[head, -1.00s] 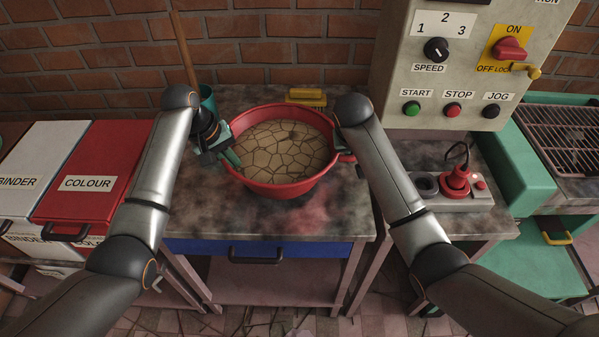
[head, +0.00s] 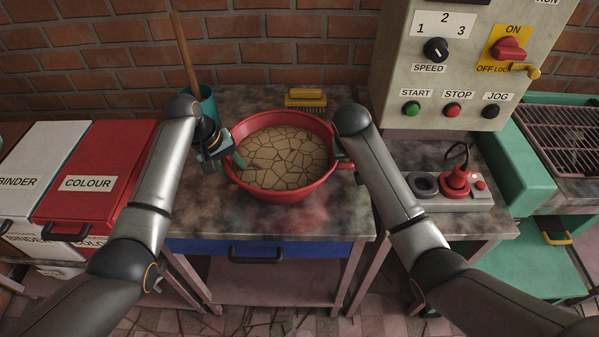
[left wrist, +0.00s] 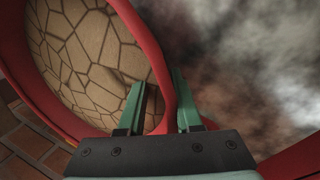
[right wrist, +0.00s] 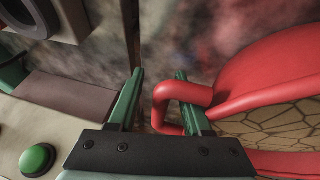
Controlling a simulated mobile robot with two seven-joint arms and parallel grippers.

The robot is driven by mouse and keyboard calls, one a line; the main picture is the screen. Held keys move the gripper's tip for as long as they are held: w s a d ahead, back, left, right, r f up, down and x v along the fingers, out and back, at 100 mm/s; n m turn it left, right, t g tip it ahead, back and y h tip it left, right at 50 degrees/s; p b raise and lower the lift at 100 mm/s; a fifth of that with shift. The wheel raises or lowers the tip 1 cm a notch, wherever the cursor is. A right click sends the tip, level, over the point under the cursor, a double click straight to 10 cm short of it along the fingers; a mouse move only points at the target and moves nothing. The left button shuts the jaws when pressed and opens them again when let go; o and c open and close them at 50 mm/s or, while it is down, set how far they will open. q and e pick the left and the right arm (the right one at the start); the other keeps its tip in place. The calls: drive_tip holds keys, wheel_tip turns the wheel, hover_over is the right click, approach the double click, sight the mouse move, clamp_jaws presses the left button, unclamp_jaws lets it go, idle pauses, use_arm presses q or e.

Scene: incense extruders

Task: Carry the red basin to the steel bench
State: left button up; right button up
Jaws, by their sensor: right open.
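The red basin (head: 285,190), holding a cracked tan mass (head: 283,157), is over a stained table in the head view. My left gripper (head: 224,160) is at its left rim. My right gripper (right wrist: 158,85) is open at the basin's red handle (right wrist: 165,100). The handle's outer bar lies between the fingers, nearer the right one. In the head view, the right arm mostly hides this handle. I cannot tell which surface is the steel bench.
A yellow brush (head: 305,99) lies behind the basin. A teal cup (head: 208,100) with a wooden stick stands at the back left. Red and white bins (head: 95,180) are at left. A control box (head: 455,60) and a socket block (head: 460,195) are at right. The table front is clear.

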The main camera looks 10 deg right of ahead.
use_arm(q)
drive_tip(key=shift+r, duration=0.1)
use_arm(e)
drive_tip(key=shift+a+r, duration=0.15)
drive_tip(key=shift+r, duration=0.15)
use_arm(q)
drive_tip(key=v, duration=1.1)
drive_tip(key=shift+a+r, duration=0.25)
drive_tip(key=shift+r, duration=0.1)
use_arm(e)
drive_tip(key=v, duration=0.7)
use_arm(q)
drive_tip(key=shift+s, duration=0.2)
use_arm(e)
drive_tip(key=shift+s, duration=0.15)
